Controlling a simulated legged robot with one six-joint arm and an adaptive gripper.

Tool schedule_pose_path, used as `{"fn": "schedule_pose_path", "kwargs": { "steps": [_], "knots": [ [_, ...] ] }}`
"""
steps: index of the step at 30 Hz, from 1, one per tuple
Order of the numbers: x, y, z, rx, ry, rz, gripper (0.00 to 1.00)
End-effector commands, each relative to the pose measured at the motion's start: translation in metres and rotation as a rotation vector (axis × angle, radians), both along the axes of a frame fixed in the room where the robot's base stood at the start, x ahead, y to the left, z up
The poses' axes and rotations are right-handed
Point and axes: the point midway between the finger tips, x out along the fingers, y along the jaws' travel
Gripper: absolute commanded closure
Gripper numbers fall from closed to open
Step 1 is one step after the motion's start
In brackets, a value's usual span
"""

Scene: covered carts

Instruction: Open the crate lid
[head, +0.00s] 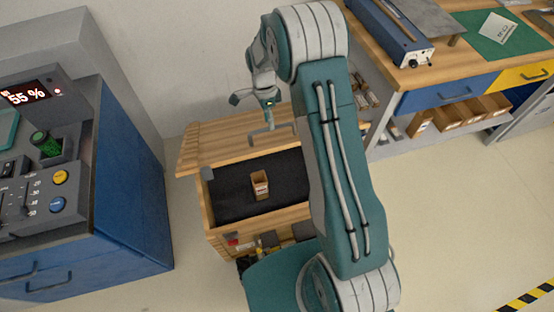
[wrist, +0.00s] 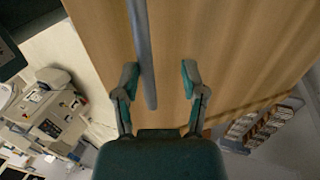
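The wooden crate (head: 262,219) stands open in the head view, with its dark inside showing. Its wooden lid (head: 220,141) is raised and tilted back at the crate's far side; the lid also fills much of the wrist view (wrist: 240,50). A grey bar handle (head: 262,137) is on the lid. In the wrist view, the handle (wrist: 143,50) runs between the fingers, closer to the left one. My gripper (wrist: 158,75) is open, its fingers apart. In the head view, my gripper (head: 269,118) is just above the handle. Contact between finger and handle is unclear.
A small cardboard box (head: 260,185) sits inside the crate. A blue control cabinet (head: 120,200) stands to the left, and a workbench (head: 450,75) with drawers and a shelf to the right. The wall is close behind. Floor is clear at the right.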

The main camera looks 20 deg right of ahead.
Motion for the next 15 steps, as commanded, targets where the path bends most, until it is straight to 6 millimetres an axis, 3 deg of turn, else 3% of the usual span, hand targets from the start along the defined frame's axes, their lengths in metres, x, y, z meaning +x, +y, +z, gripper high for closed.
{"fn": "schedule_pose_path", "kwargs": {
  "steps": [15],
  "knots": [
    [-0.057, 0.0, -0.069, 0.0, 0.005, 0.0, 0.47]
  ]
}}
